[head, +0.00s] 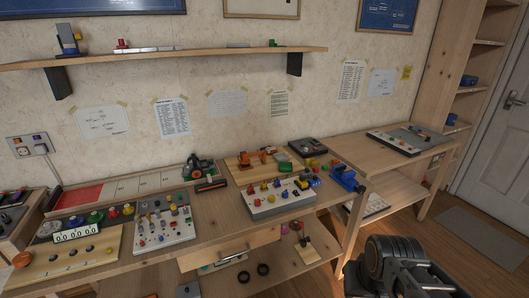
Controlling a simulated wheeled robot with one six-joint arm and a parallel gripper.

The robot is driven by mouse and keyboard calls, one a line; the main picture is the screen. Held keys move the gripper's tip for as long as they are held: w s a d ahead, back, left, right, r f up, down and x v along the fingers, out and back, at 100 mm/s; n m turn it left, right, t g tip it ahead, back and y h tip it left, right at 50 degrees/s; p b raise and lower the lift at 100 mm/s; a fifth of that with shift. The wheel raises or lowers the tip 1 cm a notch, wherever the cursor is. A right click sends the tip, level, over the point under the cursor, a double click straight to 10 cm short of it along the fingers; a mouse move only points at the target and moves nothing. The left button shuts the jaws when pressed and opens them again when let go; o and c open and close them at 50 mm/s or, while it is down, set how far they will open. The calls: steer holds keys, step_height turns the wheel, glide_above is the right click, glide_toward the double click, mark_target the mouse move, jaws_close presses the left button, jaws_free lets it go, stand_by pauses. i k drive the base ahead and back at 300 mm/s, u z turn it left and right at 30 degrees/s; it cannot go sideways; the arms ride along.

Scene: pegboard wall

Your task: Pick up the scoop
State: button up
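I cannot pick out a scoop with certainty in the head view. A small dark item with a pale upright part (305,243) is on the lower shelf under the bench, too small to identify. A dark bar-shaped item with an orange edge (211,184) lies on the bench top; I cannot tell what it is. Dark, rounded links of my own arm show at the bottom right, in front of the bench. No fingertips of my gripper can be made out, and nothing held is visible.
The wooden bench (222,215) carries a white panel with coloured knobs (279,201), a grey control panel (163,228) and a blue vise (343,178). An open drawer (228,247) juts from its front. A second table (385,157) stands right.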

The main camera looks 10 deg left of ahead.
mark_target(312, 161)
steer(key=u, duration=0.05)
steer(key=k, duration=0.45)
steer(key=z, duration=0.65)
steer(key=i, duration=1.8)
steer(key=u, duration=1.15)
steer(key=i, duration=0.45)
steer(key=u, duration=0.45)
